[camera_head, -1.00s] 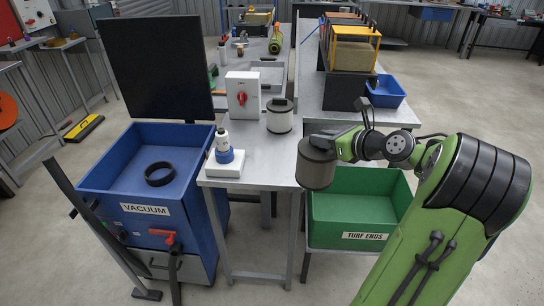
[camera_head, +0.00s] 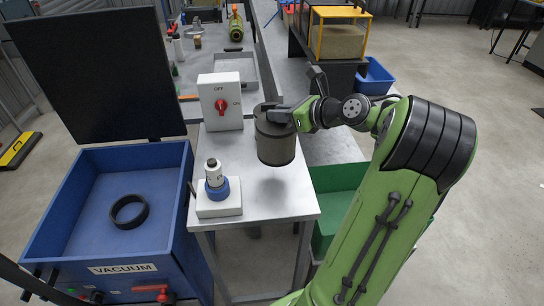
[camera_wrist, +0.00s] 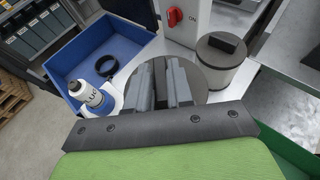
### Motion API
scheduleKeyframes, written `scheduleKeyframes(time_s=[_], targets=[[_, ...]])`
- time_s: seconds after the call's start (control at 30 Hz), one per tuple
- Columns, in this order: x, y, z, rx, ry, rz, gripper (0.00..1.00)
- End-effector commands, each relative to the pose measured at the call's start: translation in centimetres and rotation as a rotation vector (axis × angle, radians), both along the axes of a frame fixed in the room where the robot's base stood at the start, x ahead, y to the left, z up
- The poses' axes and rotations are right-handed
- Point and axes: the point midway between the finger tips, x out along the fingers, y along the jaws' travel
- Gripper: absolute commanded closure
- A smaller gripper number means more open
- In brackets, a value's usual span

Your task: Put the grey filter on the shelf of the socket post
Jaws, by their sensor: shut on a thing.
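The grey filter (camera_head: 275,138) is a dark grey cylinder with a darker upper band. My gripper (camera_head: 280,112) is shut on its top and holds it upright above the metal bench (camera_head: 285,205), with a shadow below. In the wrist view the fingers (camera_wrist: 163,85) lie over the filter's round top (camera_wrist: 205,82). A second, similar canister (camera_wrist: 220,62) with a black top grip stands behind it on the bench; the held filter hides it in the head view. I cannot tell which structure is the socket post, or where its shelf is.
A white block with a blue-collared bottle (camera_head: 216,183) stands left of the filter. A white switch box (camera_head: 220,102) with a red knob stands behind. The blue vacuum box (camera_head: 75,215) holds a black ring (camera_head: 129,211). A green bin (camera_head: 330,185) is at right.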

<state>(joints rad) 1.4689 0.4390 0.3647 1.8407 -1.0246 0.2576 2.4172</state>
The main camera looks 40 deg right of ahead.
Motion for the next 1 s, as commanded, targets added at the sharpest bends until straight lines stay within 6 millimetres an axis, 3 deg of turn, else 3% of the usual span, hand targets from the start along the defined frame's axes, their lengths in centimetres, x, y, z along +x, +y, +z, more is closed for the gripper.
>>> scheduleKeyframes(time_s=[0.03,0.33,0.57,0.6,0.73,1.0], targets=[[0.0,0.0,-1.9,0.004,0.000,0.001,1.00],[0.0,0.1,-7.7,0.002,-0.002,0.001,1.00],[0.0,0.0,-7.9,0.000,-0.001,0.001,1.00],[0.0,0.0,-8.0,0.000,0.001,0.001,0.73],[0.0,0.0,-7.9,0.000,0.000,0.001,0.54],[-0.1,0.0,-7.8,0.000,0.000,0.000,0.54]])
